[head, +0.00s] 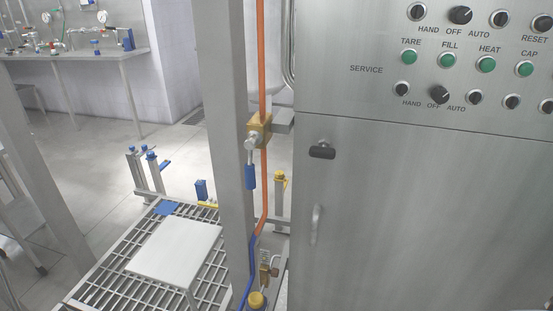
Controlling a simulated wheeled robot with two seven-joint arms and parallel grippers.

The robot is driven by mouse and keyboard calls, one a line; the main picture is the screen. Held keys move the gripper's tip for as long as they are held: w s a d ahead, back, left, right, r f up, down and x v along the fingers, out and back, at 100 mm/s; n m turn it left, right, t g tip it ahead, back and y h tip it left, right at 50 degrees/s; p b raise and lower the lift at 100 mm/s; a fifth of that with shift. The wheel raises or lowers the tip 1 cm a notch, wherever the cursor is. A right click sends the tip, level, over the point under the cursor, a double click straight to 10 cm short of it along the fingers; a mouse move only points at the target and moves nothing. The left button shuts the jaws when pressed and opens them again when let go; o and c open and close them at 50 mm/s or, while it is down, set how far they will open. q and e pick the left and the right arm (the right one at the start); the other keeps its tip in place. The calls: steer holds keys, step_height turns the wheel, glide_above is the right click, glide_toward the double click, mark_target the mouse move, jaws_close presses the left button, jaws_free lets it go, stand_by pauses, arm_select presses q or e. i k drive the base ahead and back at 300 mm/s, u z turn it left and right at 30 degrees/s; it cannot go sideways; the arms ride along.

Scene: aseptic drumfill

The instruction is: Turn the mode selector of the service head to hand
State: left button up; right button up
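Two black selector knobs sit on the steel control panel (335,88). The lower selector (440,95) has HAND, OFF and AUTO lettering below it and is in the row below the green buttons. The SERVICE label (366,69) stands to the left, between the green buttons and this row. The upper selector (460,15) has the same three words below it. I cannot tell surely which position either knob points to. Neither of my grippers is in view.
Green buttons (448,60) and small dark round fittings (401,88) surround the knobs. The cabinet door (420,210) below has a black latch (322,151). A steel post (224,130), an orange pipe (262,60) and a blue-handled valve (251,176) stand left of the cabinet.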

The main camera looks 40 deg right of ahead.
mark_target(440, 94)
steer(key=z, duration=2.2)
